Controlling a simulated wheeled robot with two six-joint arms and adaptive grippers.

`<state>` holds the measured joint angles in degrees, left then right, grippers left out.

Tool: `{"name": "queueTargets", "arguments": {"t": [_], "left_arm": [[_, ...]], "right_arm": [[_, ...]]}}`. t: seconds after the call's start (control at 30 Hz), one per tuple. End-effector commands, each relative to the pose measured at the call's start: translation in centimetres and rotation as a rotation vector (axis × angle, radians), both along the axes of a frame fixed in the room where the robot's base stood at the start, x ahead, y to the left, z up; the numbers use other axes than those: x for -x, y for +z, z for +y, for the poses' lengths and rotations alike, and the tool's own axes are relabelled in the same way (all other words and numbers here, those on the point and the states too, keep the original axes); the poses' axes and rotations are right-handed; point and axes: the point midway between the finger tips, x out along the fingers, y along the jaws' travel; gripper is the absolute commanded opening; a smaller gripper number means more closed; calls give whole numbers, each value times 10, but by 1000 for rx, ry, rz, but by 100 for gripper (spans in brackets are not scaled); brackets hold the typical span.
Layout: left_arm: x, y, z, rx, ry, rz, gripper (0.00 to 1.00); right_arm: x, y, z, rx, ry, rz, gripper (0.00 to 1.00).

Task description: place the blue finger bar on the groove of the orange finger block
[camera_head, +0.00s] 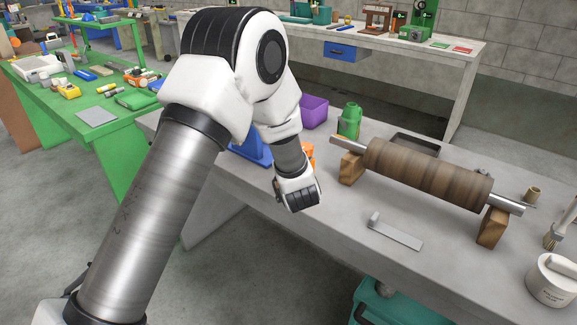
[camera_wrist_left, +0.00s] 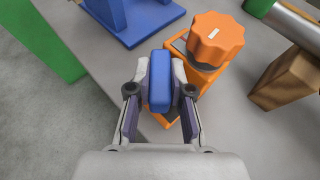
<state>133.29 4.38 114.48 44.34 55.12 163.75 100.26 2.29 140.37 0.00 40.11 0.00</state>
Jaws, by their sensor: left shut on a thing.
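My left gripper (camera_wrist_left: 160,90) is shut on the blue finger bar (camera_wrist_left: 160,76), with one finger on each side of it. The orange finger block (camera_wrist_left: 205,84) lies under and just right of the bar, with an orange knob (camera_wrist_left: 214,40) on it. The bar covers part of the block, so I cannot tell whether they touch, and the groove is not clearly visible. In the head view my own arm hides the fingers and the bar; a bit of the orange block (camera_head: 308,152) shows behind my wrist. My right gripper is not in view.
A blue stand (camera_wrist_left: 133,22) is left of the block. To the right, a wooden roller (camera_head: 425,173) rests on wooden supports (camera_head: 492,227). A green bottle (camera_head: 349,122) and purple bin (camera_head: 314,111) stand behind. A grey metal strip (camera_head: 398,233) lies on the grey bench.

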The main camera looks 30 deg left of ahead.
Motion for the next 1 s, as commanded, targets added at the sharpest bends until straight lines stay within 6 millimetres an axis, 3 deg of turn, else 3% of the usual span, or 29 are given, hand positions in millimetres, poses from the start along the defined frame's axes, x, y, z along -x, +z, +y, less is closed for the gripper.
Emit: {"name": "queueTargets", "arguments": {"t": [0.33,0.37,0.4,0.43,0.77,1.0], "left_arm": [[0,-6,0,0,0,0,0],[0,-5,0,0,0,0,30],[0,-4,0,0,0,0,44],[0,-4,0,0,0,0,49],[2,-3,-2,0,-1,0,49],[31,14,-27,-5,-5,0,49]], "right_arm": [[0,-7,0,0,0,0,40],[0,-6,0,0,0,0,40],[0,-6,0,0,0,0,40],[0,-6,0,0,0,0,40],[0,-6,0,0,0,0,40],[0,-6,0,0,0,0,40]]}}
